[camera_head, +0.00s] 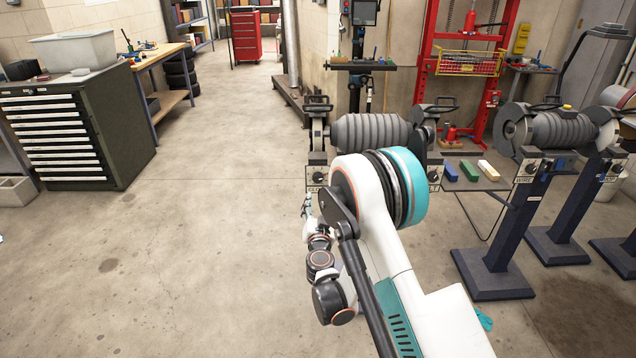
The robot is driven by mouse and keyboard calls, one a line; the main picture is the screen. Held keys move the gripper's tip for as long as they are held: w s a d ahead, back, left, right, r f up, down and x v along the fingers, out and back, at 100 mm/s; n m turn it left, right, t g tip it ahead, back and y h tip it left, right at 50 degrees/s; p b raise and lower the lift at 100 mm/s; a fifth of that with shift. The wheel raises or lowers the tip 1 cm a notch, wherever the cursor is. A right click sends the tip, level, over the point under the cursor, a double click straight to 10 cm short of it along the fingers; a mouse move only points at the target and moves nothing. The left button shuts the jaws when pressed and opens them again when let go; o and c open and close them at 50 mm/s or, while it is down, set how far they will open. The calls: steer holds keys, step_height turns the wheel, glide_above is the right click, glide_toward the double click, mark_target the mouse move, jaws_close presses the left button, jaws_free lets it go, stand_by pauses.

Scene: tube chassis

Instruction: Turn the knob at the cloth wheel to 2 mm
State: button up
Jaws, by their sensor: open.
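A double-ended grey buffing machine (370,131) stands ahead, partly behind my arm. The label below that knob is too small and partly covered to read surely. A second knob (434,173) is under its right wheel, with a label ending in "LT", partly hidden by my arm. I cannot tell which wheel is cloth, nor read any knob setting. My gripper (306,207) is small and partly hidden at the arm's end, just below and left of the left knob, apparently apart from it.
Another machine (560,128) with a "WIRE" knob plate (530,168) stands right on a blue pedestal. A shelf with blue, green and cream bars (469,170) lies between the machines. A dark drawer cabinet (75,125) is left. The floor in the middle is clear.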

mark_target(318, 179)
steer(key=w+b, duration=0.3)
steer(key=w, duration=0.9)
steer(key=shift+w+f, duration=0.1)
steer(key=shift+f, duration=0.05)
steer(key=shift+w+b, duration=0.4)
steer(key=shift+w, duration=0.35)
steer(key=c, duration=1.1)
